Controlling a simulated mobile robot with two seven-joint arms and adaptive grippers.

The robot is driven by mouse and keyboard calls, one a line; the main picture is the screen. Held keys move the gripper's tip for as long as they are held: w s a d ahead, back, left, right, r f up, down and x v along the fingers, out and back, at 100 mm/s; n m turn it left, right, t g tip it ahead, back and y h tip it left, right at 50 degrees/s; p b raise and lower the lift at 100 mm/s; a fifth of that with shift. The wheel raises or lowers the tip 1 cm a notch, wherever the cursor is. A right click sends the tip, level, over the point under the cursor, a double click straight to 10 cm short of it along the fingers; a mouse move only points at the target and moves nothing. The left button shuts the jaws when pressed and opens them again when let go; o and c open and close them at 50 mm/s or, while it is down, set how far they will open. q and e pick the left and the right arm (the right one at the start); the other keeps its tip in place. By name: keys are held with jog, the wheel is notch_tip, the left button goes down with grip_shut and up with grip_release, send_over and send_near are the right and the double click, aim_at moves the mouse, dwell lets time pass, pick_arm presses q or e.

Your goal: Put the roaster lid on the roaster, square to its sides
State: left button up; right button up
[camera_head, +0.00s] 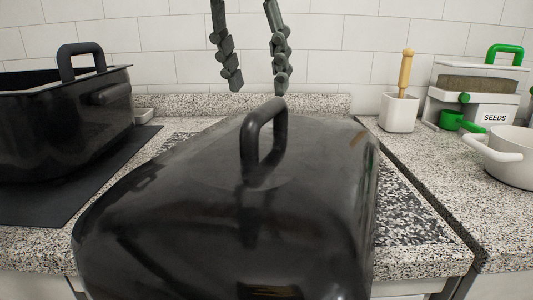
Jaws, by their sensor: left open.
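The roaster lid (190,215) is a large glossy black dome with an arched handle (250,150) on top. It fills the lower middle of the head view and hides part of the counter's front edge. I cannot tell what it rests on. The black roaster (50,130) stands at the left, partly cut off by the frame, with an upright loop handle and a side handle. My left gripper (257,88) hangs from the top, its two dark fingers apart and empty, just above and beyond the lid's handle. My right gripper is not in view.
The roaster stands on a dark mat (30,207) on the speckled counter. At the right are a white crock (398,114) with a wooden-handled tool, a white seeds container (494,113), a green scoop and a white pot (515,160). A tiled wall closes the back.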

aim_at(265, 104)
pick_arm(q)
jog(key=shift+d+x, duration=0.15)
jog(key=shift+x, duration=0.8)
jog(key=shift+d+x, duration=0.15)
jog(key=shift+x, duration=0.85)
jog(key=shift+f, duration=0.2)
grip_shut()
jog(key=shift+r, duration=0.15)
